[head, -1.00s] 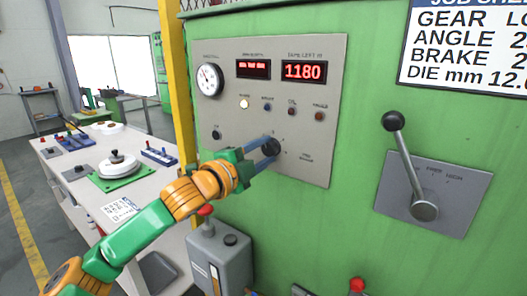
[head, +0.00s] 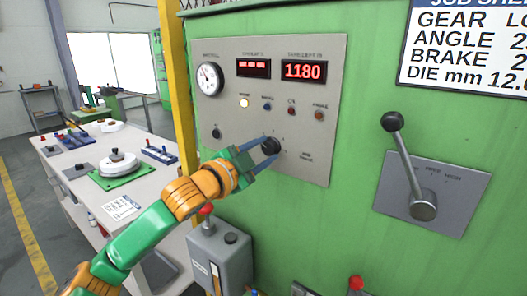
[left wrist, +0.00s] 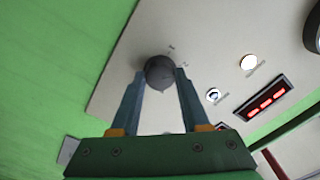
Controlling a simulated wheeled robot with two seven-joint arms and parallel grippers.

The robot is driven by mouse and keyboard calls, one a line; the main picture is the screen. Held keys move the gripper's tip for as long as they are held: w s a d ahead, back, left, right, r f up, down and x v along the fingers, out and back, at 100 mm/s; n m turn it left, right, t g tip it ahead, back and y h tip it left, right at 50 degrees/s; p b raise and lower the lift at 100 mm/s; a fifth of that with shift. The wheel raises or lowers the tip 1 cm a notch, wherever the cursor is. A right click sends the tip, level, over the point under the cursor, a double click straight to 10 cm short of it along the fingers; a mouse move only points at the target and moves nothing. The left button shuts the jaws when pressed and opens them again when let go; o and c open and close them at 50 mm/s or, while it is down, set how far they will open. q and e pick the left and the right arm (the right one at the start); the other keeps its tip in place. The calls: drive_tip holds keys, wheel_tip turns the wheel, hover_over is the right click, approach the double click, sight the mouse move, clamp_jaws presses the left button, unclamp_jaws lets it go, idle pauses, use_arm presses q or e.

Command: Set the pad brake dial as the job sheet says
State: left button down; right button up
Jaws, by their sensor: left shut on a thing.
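The pad brake dial (head: 271,146) is a round black knob low on the grey control panel (head: 235,160). My left gripper (head: 266,149) is shut on it, one finger on each side. In the left wrist view the dark knob (left wrist: 159,71) sits between the two blue-grey fingertips (left wrist: 160,78). The job sheet (head: 465,45) at the top right shows "BRAKE 2", cut off at the frame edge, with GEAR, ANGLE and DIE lines. My right gripper is not in view.
The panel has a gauge (head: 209,79), a red display reading 1180 (head: 303,71), a lit white lamp (head: 244,103) and another small knob (head: 216,133). A lever (head: 404,165) stands to the right. A grey box with a red-knobbed handle (head: 219,255) is below my left arm.

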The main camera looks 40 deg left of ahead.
use_arm(q)
drive_tip(key=shift+c, duration=1.9)
unclamp_jaws()
drive_tip(key=shift+s+f+b, duration=0.2)
drive_tip(key=shift+b, duration=0.15)
drive_tip(key=s+b, duration=0.5)
drive_tip(key=s, duration=0.1)
drive_tip(key=shift+s+r, duration=0.15)
drive_tip(key=shift+s, duration=0.2)
